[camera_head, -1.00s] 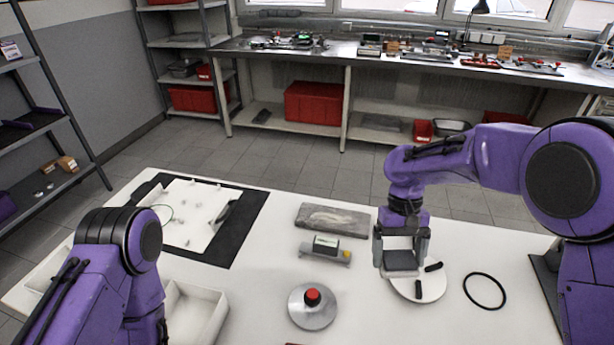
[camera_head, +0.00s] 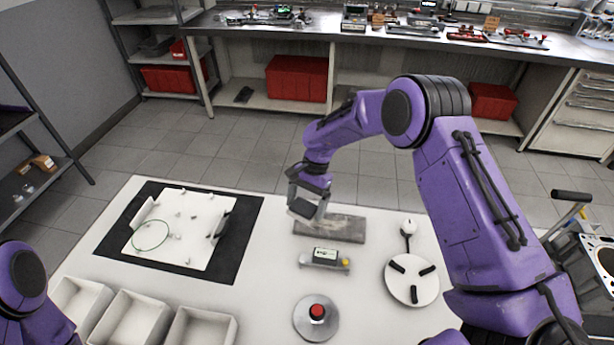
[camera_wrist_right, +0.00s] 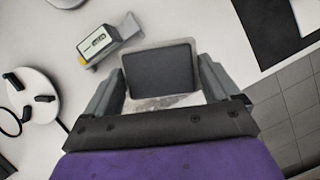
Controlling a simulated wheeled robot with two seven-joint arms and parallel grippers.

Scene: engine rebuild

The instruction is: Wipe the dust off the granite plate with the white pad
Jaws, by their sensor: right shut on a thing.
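The granite plate (camera_head: 343,232) is a grey slab on the white table, with a pale dusty smear on top. My right gripper (camera_head: 306,208) is over its left part and shut on a block with a dark grey upper face (camera_head: 303,207), which I take for the pad. The right wrist view shows this block (camera_wrist_right: 159,70) between both fingers, with a strip of the dusty plate (camera_wrist_right: 165,102) beside it. Its underside is hidden, so I see no white on it and cannot tell whether it touches the plate. My left gripper is out of view.
A grey gauge with a display (camera_head: 326,258) lies just in front of the plate. A round metal disc with a red knob (camera_head: 316,314) and a white disc with black grips (camera_head: 412,280) stand nearer. A black mat (camera_head: 245,225) lies left, white bins (camera_head: 130,318) front left.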

